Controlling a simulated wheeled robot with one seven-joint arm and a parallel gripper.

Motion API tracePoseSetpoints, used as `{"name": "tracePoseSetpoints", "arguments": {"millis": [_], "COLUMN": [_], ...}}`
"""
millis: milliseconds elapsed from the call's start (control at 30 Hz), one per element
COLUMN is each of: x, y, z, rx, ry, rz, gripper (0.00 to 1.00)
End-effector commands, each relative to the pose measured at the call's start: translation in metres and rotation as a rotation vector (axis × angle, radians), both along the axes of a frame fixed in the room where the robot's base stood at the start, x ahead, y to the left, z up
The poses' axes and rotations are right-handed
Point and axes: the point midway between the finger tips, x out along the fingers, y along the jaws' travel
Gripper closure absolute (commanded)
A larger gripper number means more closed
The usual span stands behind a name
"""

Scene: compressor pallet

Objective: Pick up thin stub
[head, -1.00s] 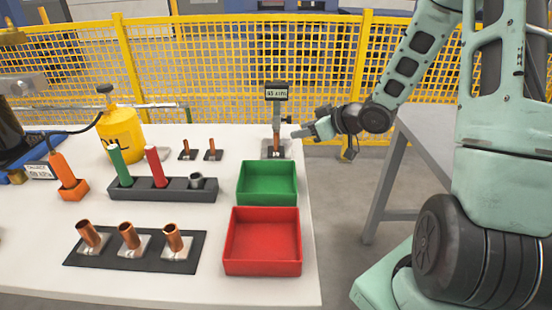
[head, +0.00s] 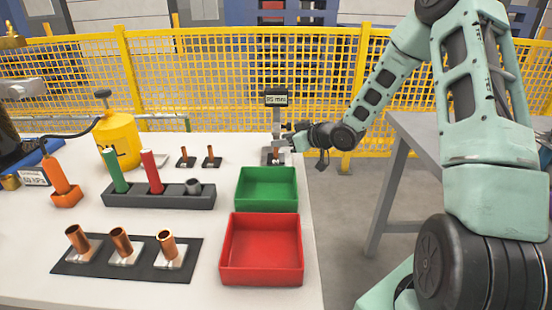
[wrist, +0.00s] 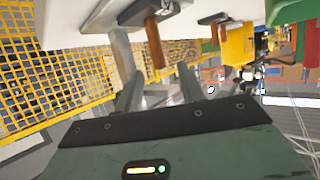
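A thin copper stub (head: 276,156) stands upright on the plate of the post stand at the back right of the table. Two more thin stubs (head: 185,153) (head: 209,152) stand on small black bases to its left. My gripper (head: 290,139) is just right of the post stand, close to the stub there. In the wrist view my gripper (wrist: 158,85) has its two fingers apart with nothing between them.
The stand's post carries a small display (head: 276,97). A green tray (head: 267,207) and a red tray (head: 261,280) are in front. A dark holder (head: 200,203) with green and red sticks and wider copper tubes (head: 121,241) are left. A yellow mesh fence (head: 220,75) is behind.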

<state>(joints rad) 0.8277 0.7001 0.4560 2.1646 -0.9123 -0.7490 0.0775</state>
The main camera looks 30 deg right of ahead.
Motion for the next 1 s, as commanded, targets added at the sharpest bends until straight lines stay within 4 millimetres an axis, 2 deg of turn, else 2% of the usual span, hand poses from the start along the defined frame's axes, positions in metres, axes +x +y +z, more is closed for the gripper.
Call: {"name": "tracePoseSetpoints", "arguments": {"millis": [300, 433, 733, 867, 900, 1000], "x": [0.028, 0.040, 0.044, 0.044, 0.044, 0.044], "y": [0.011, 0.015, 0.016, 0.016, 0.016, 0.016], "z": [-0.024, -0.027, -0.028, -0.028, -0.028, -0.027], "rx": [0.002, 0.001, 0.000, 0.000, 0.000, 0.000], "ry": [0.001, 0.000, 0.000, 0.000, 0.000, -0.001], "rz": [0.001, 0.001, -0.001, -0.001, -0.001, -0.001], "gripper": [0.61, 0.61, 0.61, 0.97, 1.00, 1.00]}}
